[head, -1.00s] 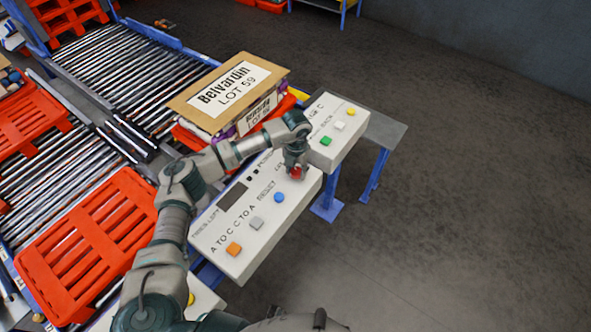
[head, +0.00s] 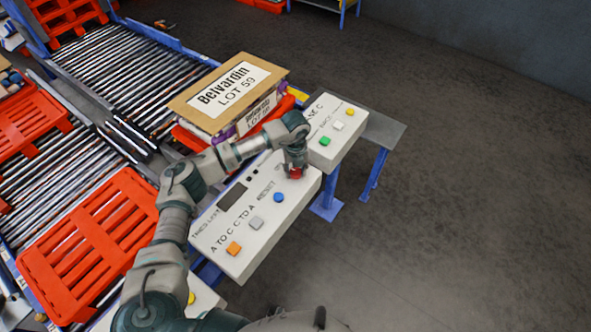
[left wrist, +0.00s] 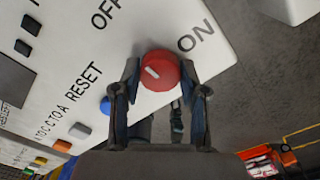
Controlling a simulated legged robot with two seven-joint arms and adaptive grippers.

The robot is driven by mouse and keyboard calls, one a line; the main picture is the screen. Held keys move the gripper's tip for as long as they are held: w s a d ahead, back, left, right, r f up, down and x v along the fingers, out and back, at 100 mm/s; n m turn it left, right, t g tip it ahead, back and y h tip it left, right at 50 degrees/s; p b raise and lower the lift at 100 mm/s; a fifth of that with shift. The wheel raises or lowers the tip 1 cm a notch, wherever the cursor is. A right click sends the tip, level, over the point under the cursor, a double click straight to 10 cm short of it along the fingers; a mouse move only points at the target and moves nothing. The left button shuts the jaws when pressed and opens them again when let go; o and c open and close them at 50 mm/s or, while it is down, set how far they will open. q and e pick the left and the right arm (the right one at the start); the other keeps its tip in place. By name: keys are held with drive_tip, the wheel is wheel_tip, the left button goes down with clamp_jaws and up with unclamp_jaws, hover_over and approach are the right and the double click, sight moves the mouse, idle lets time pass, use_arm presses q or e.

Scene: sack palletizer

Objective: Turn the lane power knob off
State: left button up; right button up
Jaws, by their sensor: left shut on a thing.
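The red lane power knob (left wrist: 160,70) sits on the white control panel (left wrist: 215,75), with OFF and ON lettering beside it in the left wrist view. A short white mark shows on its face, left of centre; I cannot tell exactly which word it points to. My left gripper (left wrist: 160,88) is shut on the knob, one finger on each side. In the head view the knob (head: 295,173) shows red under my left gripper (head: 295,168), which hides part of it. My right gripper is not in view.
A blue button (head: 279,197), a grey button (head: 257,223) and an orange button (head: 233,248) lie along the same panel. A second panel with a green button (head: 325,141) stands behind. A labelled box (head: 226,92) sits left of it. The floor at right is clear.

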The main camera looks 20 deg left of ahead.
sight(296, 170)
use_arm(q)
drive_tip(key=shift+w+r, duration=0.2)
drive_tip(key=o, duration=0.9)
drive_tip(key=shift+c, duration=0.2)
drive_tip(key=shift+o, duration=1.4)
drive_tip(key=shift+f, duration=0.2)
wheel_tip(296, 170, up, 12)
